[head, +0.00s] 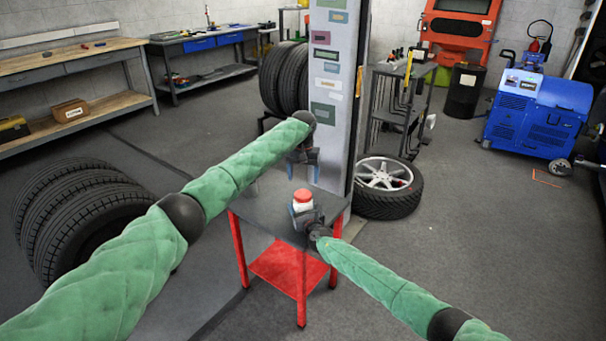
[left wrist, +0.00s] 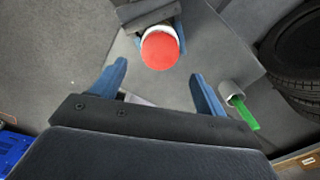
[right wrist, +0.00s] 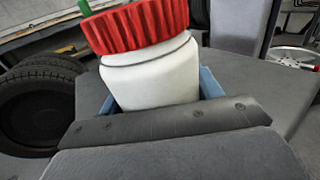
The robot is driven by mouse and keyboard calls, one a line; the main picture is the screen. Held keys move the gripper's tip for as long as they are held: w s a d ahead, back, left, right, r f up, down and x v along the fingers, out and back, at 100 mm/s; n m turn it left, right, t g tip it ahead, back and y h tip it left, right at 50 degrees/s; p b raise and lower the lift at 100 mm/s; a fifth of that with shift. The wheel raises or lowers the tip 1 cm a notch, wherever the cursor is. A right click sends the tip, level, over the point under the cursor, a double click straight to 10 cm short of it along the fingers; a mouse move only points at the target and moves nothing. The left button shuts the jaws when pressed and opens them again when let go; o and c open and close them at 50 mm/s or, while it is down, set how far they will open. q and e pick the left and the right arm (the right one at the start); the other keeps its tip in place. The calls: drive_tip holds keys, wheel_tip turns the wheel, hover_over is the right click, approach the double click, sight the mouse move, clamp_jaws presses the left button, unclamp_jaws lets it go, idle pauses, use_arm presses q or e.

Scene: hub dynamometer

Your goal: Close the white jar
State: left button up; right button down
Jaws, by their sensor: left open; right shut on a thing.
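The white jar (right wrist: 150,75) has a ribbed red lid (right wrist: 138,24) on its top. In the right wrist view the lid looks slightly tilted, with a dark line below it; I cannot tell whether it is screwed down. My right gripper (head: 303,212) is shut on the jar's body, over the small table (head: 262,210). In the left wrist view the red lid (left wrist: 160,51) shows from above, beyond the fingertips. My left gripper (left wrist: 158,75) is open and empty. In the head view it is above and behind the jar (head: 302,204).
A grey holder with a green stick (left wrist: 243,110) stands on the table in the left wrist view. A grey pillar (head: 330,100) rises right behind the table.

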sight(303, 194)
use_arm(q)
drive_tip(key=shift+f, duration=3.7)
drive_tip(key=shift+c, duration=0.4)
drive_tip(key=c, duration=0.9)
drive_tip(key=o, duration=1.1)
drive_tip(key=shift+o, duration=0.2)
wheel_tip(303, 194, up, 12)
